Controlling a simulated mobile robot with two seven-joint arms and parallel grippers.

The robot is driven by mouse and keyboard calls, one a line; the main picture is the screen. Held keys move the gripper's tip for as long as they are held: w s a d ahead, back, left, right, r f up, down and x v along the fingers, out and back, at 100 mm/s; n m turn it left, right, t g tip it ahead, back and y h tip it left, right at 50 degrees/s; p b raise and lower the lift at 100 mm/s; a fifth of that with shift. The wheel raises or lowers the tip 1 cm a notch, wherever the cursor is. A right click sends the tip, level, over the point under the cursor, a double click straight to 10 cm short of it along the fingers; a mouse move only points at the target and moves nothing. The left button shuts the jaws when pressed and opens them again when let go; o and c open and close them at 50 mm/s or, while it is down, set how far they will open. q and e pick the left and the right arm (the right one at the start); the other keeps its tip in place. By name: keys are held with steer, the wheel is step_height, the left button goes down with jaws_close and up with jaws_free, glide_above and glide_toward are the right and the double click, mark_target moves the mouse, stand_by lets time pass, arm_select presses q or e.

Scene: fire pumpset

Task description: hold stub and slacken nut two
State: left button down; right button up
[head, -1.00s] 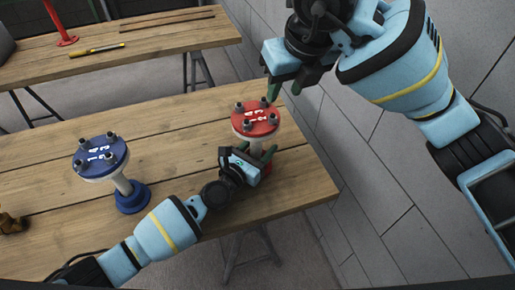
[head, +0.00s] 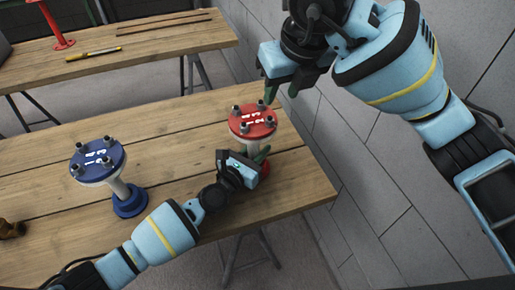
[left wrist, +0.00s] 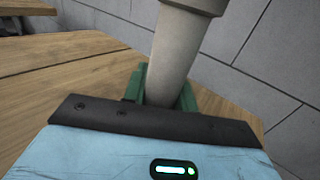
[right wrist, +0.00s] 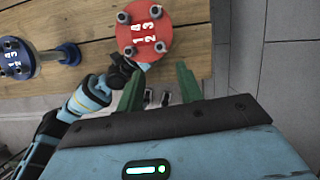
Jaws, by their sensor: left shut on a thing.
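The red-topped stub (head: 252,120) stands near the right end of the near table. Its red round flange carries several upright bolts with nuts and white numerals. The right wrist view shows the flange (right wrist: 143,30) from above. My left gripper (head: 256,158) is shut on the stub's pale pipe below the flange. The left wrist view shows the green fingers on both sides of the pipe (left wrist: 180,50). My right gripper (head: 280,94) is open and empty, above and beside the flange's far right edge. Its green fingers (right wrist: 158,78) are apart with no nut between them.
A similar blue-topped stub (head: 98,160) stands to the left on the same table (head: 170,130). A second table behind holds a yellow tool (head: 93,53) and a red stand (head: 58,32). A grey wall (head: 370,180) lies close on the right.

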mark_target(270, 118)
steer(key=shift+o, duration=0.3)
steer(key=shift+a, duration=0.1)
steer(key=shift+w+a+r+m+g+h, duration=0.85)
steer(key=shift+w+r+m+g, duration=0.9)
steer(key=shift+w+m, duration=0.3)
step_height(270, 118, down, 12)
steer(key=shift+f, duration=0.1)
jaws_close()
